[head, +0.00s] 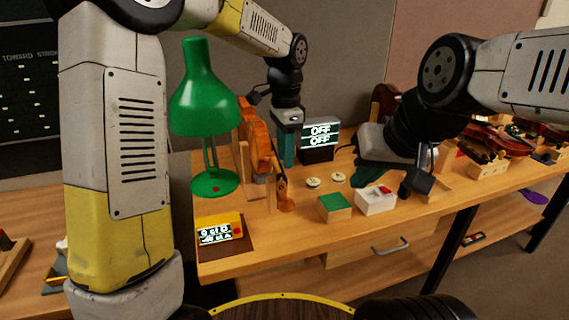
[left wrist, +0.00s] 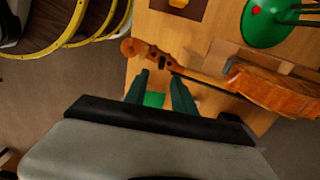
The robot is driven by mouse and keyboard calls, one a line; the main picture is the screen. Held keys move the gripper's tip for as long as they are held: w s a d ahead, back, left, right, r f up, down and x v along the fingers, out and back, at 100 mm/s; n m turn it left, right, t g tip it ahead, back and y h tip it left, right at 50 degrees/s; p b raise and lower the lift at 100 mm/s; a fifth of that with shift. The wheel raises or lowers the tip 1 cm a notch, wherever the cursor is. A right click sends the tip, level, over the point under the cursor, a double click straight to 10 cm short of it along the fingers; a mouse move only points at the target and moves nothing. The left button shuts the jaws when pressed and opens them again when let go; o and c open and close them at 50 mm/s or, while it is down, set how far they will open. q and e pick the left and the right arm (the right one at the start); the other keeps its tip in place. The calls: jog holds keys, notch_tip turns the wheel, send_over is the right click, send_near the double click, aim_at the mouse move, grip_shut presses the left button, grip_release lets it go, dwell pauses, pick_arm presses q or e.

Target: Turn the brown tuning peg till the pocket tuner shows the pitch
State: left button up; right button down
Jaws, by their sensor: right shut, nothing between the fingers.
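The orange-brown violin (head: 256,140) stands in a wooden holder on the bench, its scroll and pegbox (head: 285,198) toward the front. In the left wrist view its pegbox (left wrist: 158,57) lies just beyond my fingertips; I cannot clearly make out the brown peg. The pocket tuner (head: 219,231), yellow with a lit display, lies at the bench's front left; its characters are hard to read. My left gripper (head: 287,152) is open and empty behind the pegbox; its two fingers (left wrist: 160,80) show apart in the wrist view. My right gripper (head: 368,172) is shut and empty, to the right.
A green lamp (head: 204,100) stands left of the violin. A dark box reading OFF twice (head: 320,136) stands behind. A green-topped block (head: 335,207), a white box with a red button (head: 375,199) and two small round pieces (head: 313,183) lie right of the scroll.

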aim_at(281, 179)
pick_arm(q)
notch_tip(281, 179, down, 5)
jog(key=shift+f, duration=0.15)
grip_shut()
